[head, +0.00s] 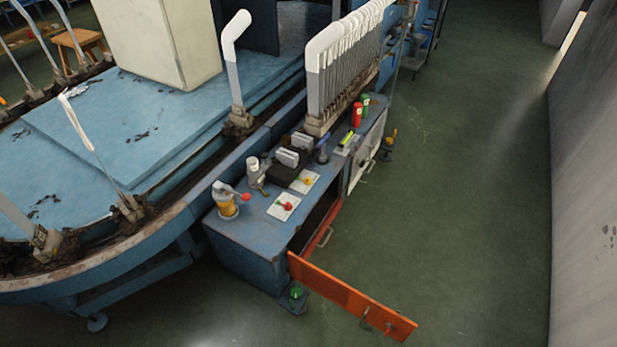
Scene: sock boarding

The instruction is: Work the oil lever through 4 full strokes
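An oiler with an amber-yellow reservoir (228,210) and a grey top stands at the near left corner of the blue bench. Its lever ends in a red knob (246,197), which points right from the oiler's top over the bench. I take this as the oil lever; its exact angle is hard to read at this size. Neither of my grippers shows in the head view, and nothing is seen touching the lever.
The blue bench (240,236) also bears a white plate with a red knob (288,205), another with a yellow knob (306,181), and red (357,114) and green bottles. An orange door (345,293) hangs open over the floor. The green floor (470,200) right of the bench is clear.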

